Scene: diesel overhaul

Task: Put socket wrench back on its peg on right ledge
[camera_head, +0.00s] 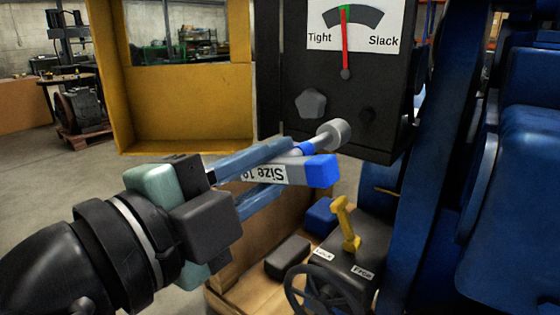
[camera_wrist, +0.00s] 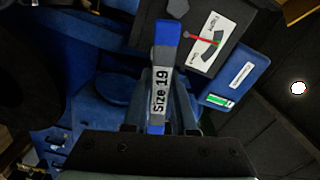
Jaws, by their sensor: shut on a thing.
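The socket wrench (camera_head: 275,171) is a grey bar with a "Size 19" label and a blue end; it also shows in the wrist view (camera_wrist: 162,80). My gripper (camera_head: 283,166) is shut on it, with blue-grey fingers along its sides. In the head view the label reads upside down. A grey cylinder with a blue band (camera_head: 333,133) shows just behind the blue end; it looks like a socket, but I cannot tell how it joins the bar. The wrench is held up in front of the black gauge panel. I cannot make out the peg or the right ledge.
The black panel (camera_head: 290,70) carries a Tight/Slack gauge (camera_head: 358,22), its needle near the green mark, and a grey knob (camera_head: 311,103). Below are a yellow lever (camera_head: 346,222), a handwheel (camera_head: 318,290) and a wooden surface (camera_head: 232,295). Blue machinery (camera_head: 515,190) fills the right.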

